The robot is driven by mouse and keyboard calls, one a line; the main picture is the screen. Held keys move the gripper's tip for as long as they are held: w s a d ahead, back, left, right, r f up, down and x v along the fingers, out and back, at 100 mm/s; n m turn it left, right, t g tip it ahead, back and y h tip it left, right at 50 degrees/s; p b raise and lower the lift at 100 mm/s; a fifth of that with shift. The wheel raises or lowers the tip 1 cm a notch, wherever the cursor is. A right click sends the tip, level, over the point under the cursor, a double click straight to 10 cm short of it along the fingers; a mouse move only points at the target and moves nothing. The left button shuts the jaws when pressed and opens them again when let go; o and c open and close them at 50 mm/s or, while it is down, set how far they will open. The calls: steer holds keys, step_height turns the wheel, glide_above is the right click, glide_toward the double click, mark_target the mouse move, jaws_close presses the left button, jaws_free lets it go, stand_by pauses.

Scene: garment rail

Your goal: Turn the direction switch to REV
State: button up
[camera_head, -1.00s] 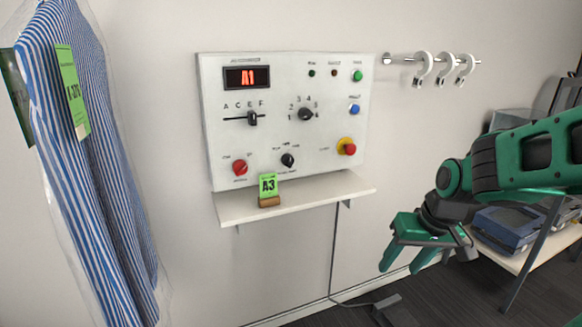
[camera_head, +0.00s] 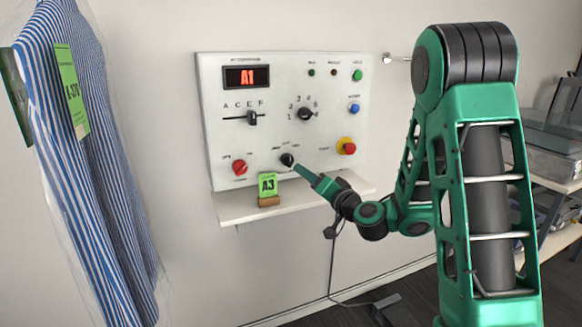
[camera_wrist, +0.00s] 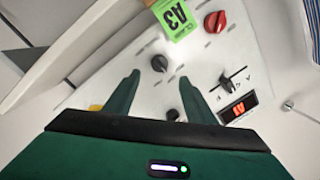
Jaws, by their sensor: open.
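The direction switch is most likely the small black knob (camera_head: 287,160) low on the white control panel (camera_head: 214,130). Its labels are too small to read, and I cannot tell which way it points. In the wrist view the knob (camera_wrist: 159,63) shows ahead of and between my fingertips. My gripper (camera_head: 301,170) is at the lower right of the knob, close to the panel. In the wrist view my gripper (camera_wrist: 160,77) has its fingers apart with nothing held. I cannot tell whether a fingertip touches the knob.
A shelf (camera_head: 236,207) under the panel bears a green A3 tag (camera_head: 268,185). A red knob (camera_head: 239,167) is left of the switch, a numbered dial (camera_head: 305,114) above, and a red stop button on yellow (camera_head: 347,146) to the right. A striped shirt (camera_head: 75,150) hangs at left.

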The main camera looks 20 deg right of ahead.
mark_target(291, 163)
steer(key=x, duration=1)
steer(key=shift+w+d+r, duration=0.15)
steer(key=shift+w, duration=0.3)
steer(key=c, duration=1)
